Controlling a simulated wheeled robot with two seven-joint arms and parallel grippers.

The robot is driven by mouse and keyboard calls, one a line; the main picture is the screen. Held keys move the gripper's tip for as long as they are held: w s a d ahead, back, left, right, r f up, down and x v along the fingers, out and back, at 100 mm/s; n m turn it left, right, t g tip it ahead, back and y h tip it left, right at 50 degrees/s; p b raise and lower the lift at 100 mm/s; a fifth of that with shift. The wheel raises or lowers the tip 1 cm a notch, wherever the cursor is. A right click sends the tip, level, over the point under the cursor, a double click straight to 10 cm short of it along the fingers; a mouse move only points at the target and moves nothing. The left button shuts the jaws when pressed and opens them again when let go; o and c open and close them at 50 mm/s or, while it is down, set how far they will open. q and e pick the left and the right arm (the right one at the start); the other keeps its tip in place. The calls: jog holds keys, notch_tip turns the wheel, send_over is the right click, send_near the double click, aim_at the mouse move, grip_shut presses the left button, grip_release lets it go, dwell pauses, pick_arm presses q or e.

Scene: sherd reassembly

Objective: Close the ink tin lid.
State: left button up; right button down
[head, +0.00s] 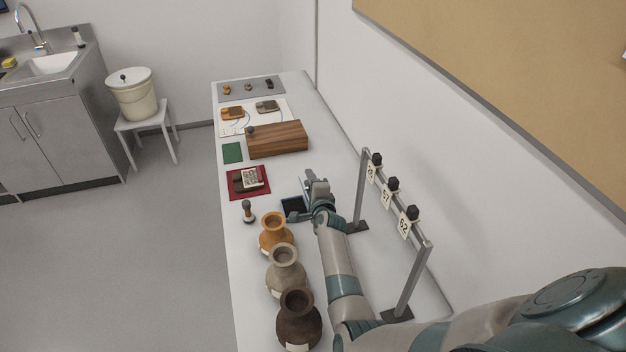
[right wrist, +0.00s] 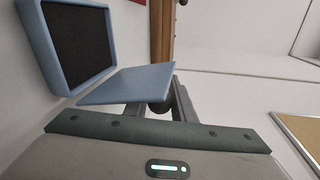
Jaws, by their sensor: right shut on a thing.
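The ink tin (head: 292,205) lies on the table beside my right gripper (head: 315,187), partly covered by it in the head view. In the right wrist view the ink tin (right wrist: 52,52) shows a blue rim around a dark pad. Its flat blue lid (right wrist: 125,85) stands open, tilted away from the pad along one edge. My right gripper (right wrist: 157,105) is shut at the lid's edge, and its fingertips are partly hidden behind the lid. My left gripper is not in view.
A stamp (head: 248,211) and several vases, one orange (head: 275,235), stand near the table's left edge. A rack (head: 403,218) with numbered tags stands at right. Beyond are a red mat (head: 236,190), a wooden block (head: 278,140) and a green square (head: 232,153).

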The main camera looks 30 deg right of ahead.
jog(key=shift+w+a+r, duration=0.1)
jog(key=shift+a, duration=0.2)
jog(key=c, duration=1.5)
grip_release()
jog(key=shift+s, duration=0.2)
jog(key=shift+s+a+r+p, duration=0.1)
jog(key=shift+s+r+p, duration=0.15)
jog(key=shift+s+p, duration=0.35)
jog(key=p+v, duration=0.6)
jog(key=v, duration=0.4)
jog(key=shift+s+a+p, duration=0.15)
jog(key=shift+s+p, duration=0.05)
jog(key=shift+p, duration=0.1)
